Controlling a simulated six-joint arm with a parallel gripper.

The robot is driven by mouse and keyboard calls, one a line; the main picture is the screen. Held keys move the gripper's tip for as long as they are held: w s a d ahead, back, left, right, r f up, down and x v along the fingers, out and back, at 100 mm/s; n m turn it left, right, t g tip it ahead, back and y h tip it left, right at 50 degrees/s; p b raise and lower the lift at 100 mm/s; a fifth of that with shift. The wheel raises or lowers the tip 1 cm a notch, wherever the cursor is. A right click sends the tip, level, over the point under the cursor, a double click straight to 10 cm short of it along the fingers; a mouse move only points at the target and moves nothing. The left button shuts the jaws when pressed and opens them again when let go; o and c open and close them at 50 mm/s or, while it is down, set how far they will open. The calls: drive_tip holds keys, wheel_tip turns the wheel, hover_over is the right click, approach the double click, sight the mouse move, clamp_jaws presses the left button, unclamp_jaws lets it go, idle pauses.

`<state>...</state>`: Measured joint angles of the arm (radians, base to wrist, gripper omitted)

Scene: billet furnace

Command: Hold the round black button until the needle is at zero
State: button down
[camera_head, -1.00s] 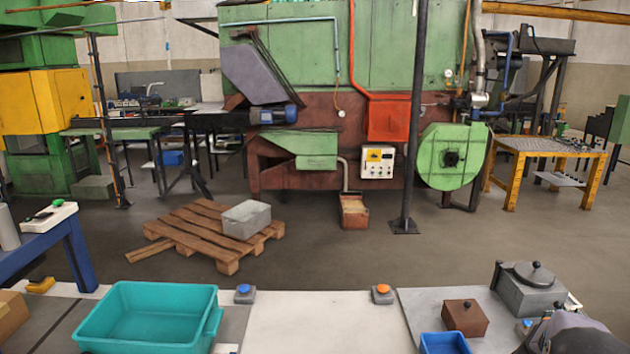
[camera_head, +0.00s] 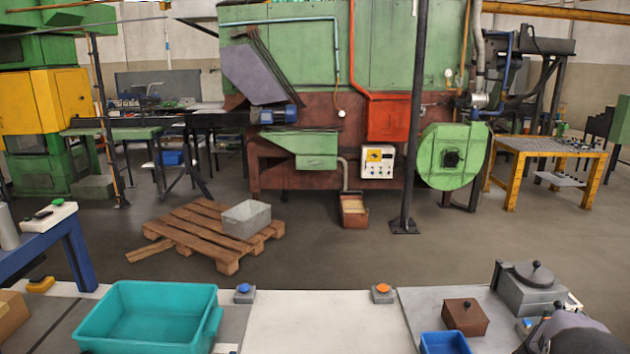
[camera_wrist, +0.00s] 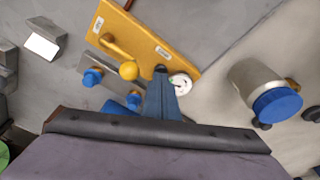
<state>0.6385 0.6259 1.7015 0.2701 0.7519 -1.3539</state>
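In the wrist view a yellow panel (camera_wrist: 138,42) carries a lever with a yellow ball knob, two small labels and a small white dial (camera_wrist: 180,83). The dial has some green on its face; its needle is too small to read. A round black button (camera_wrist: 160,69) shows at the panel's lower edge, left of the dial. My gripper (camera_wrist: 161,82) points at the button with its fingers together, and its tip overlaps the button's lower side. I cannot tell whether it touches or presses it. In the head view my arm is at the lower right; the panel is not clearly visible there.
Blue knobs (camera_wrist: 92,77) sit left of my gripper in the wrist view, and a blue-capped metal cylinder (camera_wrist: 257,88) stands to the right. In the head view a grey lidded box (camera_head: 530,290), a brown box (camera_head: 466,318) and a blue bin (camera_head: 444,343) are near my arm.

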drive_tip(key=shift+f+b, duration=0.5)
drive_tip(key=shift+f, duration=0.2)
drive_tip(key=shift+r, duration=0.1)
idle(1.1)
drive_tip(key=shift+r+p, duration=0.55)
drive_tip(key=shift+r, duration=0.25)
drive_tip(key=shift+r, duration=0.15)
drive_tip(key=shift+r+p, duration=1.75)
drive_tip(key=shift+r, duration=0.65)
